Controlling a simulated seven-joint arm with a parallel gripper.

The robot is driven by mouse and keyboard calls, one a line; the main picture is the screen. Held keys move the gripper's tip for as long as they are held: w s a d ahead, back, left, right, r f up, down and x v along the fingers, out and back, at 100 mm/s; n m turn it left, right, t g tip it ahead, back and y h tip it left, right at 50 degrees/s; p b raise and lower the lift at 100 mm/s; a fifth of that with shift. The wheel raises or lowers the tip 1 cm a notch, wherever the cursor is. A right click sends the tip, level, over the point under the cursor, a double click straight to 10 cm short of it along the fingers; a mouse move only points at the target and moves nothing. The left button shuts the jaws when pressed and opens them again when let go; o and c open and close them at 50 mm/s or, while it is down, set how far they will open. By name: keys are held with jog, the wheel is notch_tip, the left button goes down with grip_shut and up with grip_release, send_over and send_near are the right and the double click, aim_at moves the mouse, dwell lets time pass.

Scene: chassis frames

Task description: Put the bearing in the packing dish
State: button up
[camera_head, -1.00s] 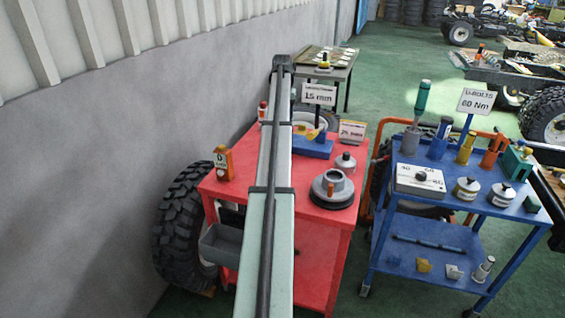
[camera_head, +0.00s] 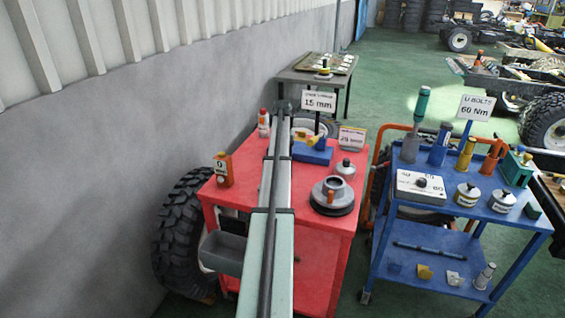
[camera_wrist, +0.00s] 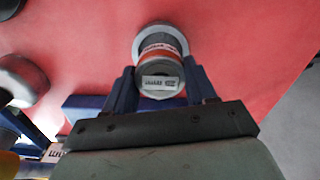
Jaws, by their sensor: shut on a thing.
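In the wrist view my gripper (camera_wrist: 158,92) is shut on a grey, round, banded thing (camera_wrist: 158,62). It has a pale rim at its far end, an orange-red band and a white label at its near end. I cannot tell for sure that it is the bearing, or whether it touches the table. In the head view the arm's end hides it. A round grey dish-like thing on a dark base (camera_head: 333,192), with an orange part at its front, stands on the red table right of my arm. It may be the packing dish.
The red table (camera_head: 305,222) also carries an orange box (camera_head: 222,169), a white-and-red bottle (camera_head: 263,122), a lidded can (camera_head: 345,168), a blue block (camera_head: 313,152) and a 15 mm sign (camera_head: 318,101). A blue cart (camera_head: 460,228) stands at the right.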

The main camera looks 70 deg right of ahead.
jog(key=shift+f, duration=1.7)
jog(key=shift+a+f, duration=0.1)
jog(key=shift+f, duration=0.25)
jog(key=shift+s+a+f, duration=0.1)
jog(key=shift+f, duration=0.25)
jog(key=o, duration=1.3)
jog(key=shift+o, duration=0.3)
jog(key=shift+r, duration=0.45)
notch_tip(320, 180, up, 12)
jog(key=shift+r, duration=0.25)
